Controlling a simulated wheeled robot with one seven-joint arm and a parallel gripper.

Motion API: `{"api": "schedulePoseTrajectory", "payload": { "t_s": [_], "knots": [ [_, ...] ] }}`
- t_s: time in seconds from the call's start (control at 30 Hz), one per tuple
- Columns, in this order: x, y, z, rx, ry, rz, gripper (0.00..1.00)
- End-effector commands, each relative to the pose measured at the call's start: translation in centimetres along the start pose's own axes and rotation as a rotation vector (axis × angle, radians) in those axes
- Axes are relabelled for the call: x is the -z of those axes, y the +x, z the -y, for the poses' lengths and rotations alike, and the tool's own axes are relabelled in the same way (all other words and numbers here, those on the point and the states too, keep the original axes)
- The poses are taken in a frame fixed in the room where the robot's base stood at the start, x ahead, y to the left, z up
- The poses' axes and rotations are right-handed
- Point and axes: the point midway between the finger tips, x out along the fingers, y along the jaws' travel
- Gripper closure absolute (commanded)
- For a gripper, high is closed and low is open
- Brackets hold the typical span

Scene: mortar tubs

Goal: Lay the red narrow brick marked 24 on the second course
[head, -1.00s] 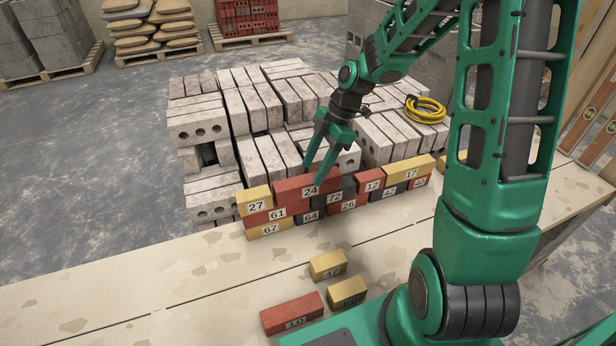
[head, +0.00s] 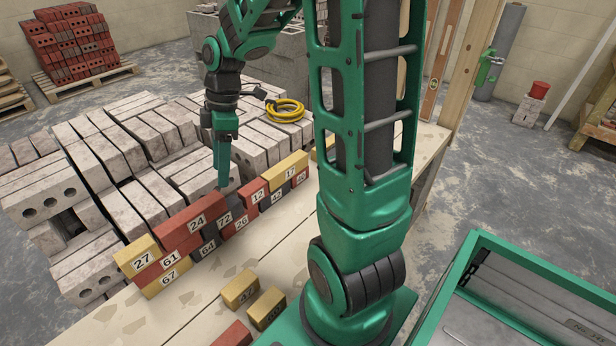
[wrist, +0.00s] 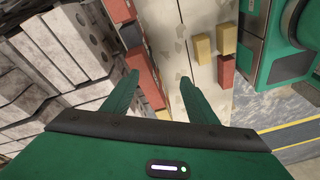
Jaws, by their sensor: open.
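The red brick marked 24 (head: 180,228) lies in the top row of the small wall, right of the yellow brick 27 (head: 138,258) and above the red brick 61 (head: 160,268). The dark brick 72 (head: 226,220) is beside its right end; I cannot tell whether they overlap. My gripper (head: 221,184) points down above the wall near 72, its fingers seen edge-on. In the wrist view my gripper (wrist: 159,80) is open with nothing held between its fingers. A red brick (wrist: 144,75) shows beyond the left finger, its number unreadable.
Loose yellow bricks (head: 240,289) and a red brick (head: 232,335) lie on the pale bench in front. Stacked grey blocks (head: 110,165) fill the space behind the wall. A yellow hose coil (head: 284,110) lies on them. A green-rimmed tub (head: 480,240) stands at the right.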

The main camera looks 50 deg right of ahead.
Motion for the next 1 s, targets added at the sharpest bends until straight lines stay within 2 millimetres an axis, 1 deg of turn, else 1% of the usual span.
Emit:
{"api": "schedulePoseTrajectory", "payload": {
  "t_s": [0.03,0.1,0.17,0.3,0.4,0.5,0.6,0.7,0.8,1.0],
  "knots": [
    [-1.4,-1.0,1.1,-0.023,0.112,0.027,0.47],
    [-3.4,-2.0,2.6,-0.053,0.291,0.06,0.47],
    [-5.2,-2.9,4.1,-0.079,0.445,0.083,0.47],
    [-9.1,-4.5,7.7,-0.142,0.808,0.111,0.47],
    [-11.7,-5.3,10.5,-0.182,1.064,0.113,0.47],
    [-13.8,-5.6,13.1,-0.211,1.292,0.106,0.47],
    [-15.4,-5.7,15.1,-0.229,1.468,0.096,0.47],
    [-16.4,-5.6,16.4,-0.239,1.583,0.088,0.47],
    [-16.9,-5.5,17.1,-0.242,1.641,0.085,0.47],
    [-16.9,-5.5,17.2,-0.243,1.654,0.085,0.47]
  ]
}}
